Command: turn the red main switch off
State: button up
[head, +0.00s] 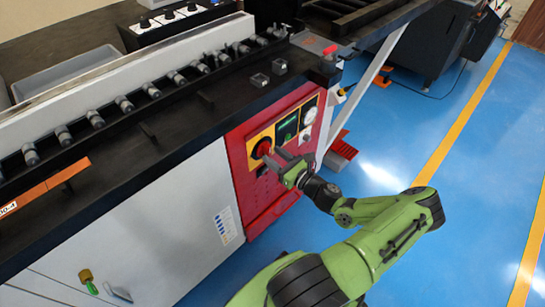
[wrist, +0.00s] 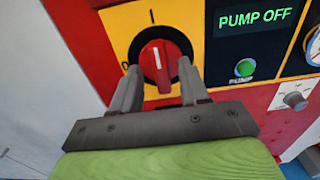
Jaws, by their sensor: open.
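The red main switch (wrist: 162,66) is a round rotary knob on a yellow plate (wrist: 125,25), in the wrist view. Its white pointer line stands upright, toward the mark at the top of the plate; a "0" mark is at its left. In the head view the red switch (head: 263,148) is on the red panel of the machine. My gripper (wrist: 160,83) is open, with one finger on each side of the knob's lower part. I cannot tell whether the fingers touch it. In the head view my gripper (head: 275,158) is right at the switch.
Right of the switch, a black panel has a display (wrist: 256,18) reading "PUMP OFF" and a green pump button (wrist: 245,67). A gauge (head: 310,115) and a small grey knob (wrist: 295,100) are farther right.

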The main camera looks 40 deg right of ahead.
jog(key=shift+w, duration=0.65)
grip_shut()
jog(key=shift+n, duration=0.3)
jog(key=n+p, duration=0.1)
jog(key=n, duration=0.2)
jog(key=shift+a+n, duration=0.15)
jog(key=shift+n, duration=0.15)
jog(key=n, duration=0.4)
jog(key=shift+a+f+n, duration=0.1)
jog(key=shift+a+n, duration=0.05)
jog(key=shift+n, duration=0.15)
jog(key=n, duration=0.4)
jog(key=shift+f, duration=0.15)
jog(key=shift+a+f+n, duration=0.1)
jog(key=shift+n, duration=2.4)
